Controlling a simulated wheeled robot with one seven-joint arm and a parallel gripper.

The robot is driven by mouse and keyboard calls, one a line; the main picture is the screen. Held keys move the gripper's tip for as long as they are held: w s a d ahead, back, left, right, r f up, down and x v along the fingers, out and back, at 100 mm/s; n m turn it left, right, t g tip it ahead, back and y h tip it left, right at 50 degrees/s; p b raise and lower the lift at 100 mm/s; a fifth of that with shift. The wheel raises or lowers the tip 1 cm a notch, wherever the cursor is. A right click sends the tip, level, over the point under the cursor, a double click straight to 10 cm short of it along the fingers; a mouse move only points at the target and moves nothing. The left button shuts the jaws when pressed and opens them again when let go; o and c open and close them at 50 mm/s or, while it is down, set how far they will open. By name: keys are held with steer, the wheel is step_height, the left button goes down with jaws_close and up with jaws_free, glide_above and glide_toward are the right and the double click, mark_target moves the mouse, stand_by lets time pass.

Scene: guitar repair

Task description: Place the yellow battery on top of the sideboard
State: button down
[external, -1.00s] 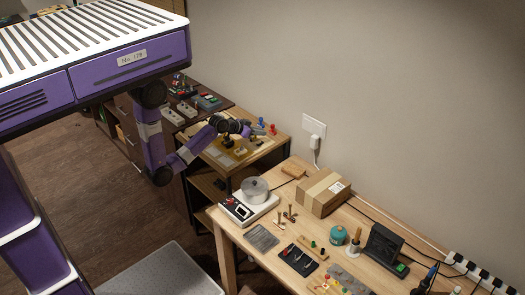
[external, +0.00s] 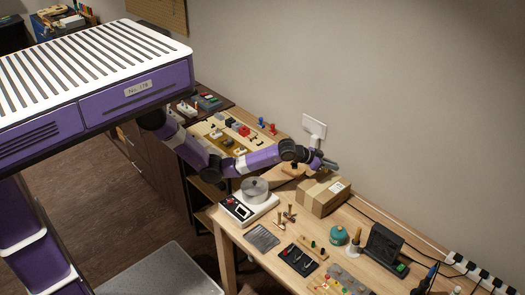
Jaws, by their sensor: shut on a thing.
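My gripper (external: 325,165) is shut above the back of the near workbench, over the cardboard box, close to the wall. A small yellowish thing (external: 321,174) shows at its fingers and looks like the yellow battery, but it is too small to make out clearly. The sideboard (external: 228,103) is the dark wooden cabinet at the back left, with drawers in its front. My gripper is well to the right of it. My own body hides part of the sideboard.
A lighter table with small parts lies between this bench and the sideboard. Several cases and tools (external: 207,101) occupy the sideboard's visible top.

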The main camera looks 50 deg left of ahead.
steer(key=s+d+m+h+b, duration=0.1)
steer(key=s+d+b, duration=0.15)
steer(key=d, duration=0.55)
steer(key=s+d+b, duration=0.1)
steer(key=d+b, duration=0.3)
steer(key=d, duration=0.5)
step_height(320, 180, up, 6)
steer(key=f+b, duration=0.1)
steer(key=b, duration=1.6)
glide_above(361, 268)
steer(key=shift+y, duration=0.3)
step_height(361, 268, down, 18)
steer(key=b, duration=0.5)
steer(key=shift+f, duration=0.2)
steer(key=shift+f, duration=0.25)
steer(key=c, duration=1.5)
jaws_free()
steer(key=shift+r, duration=0.1)
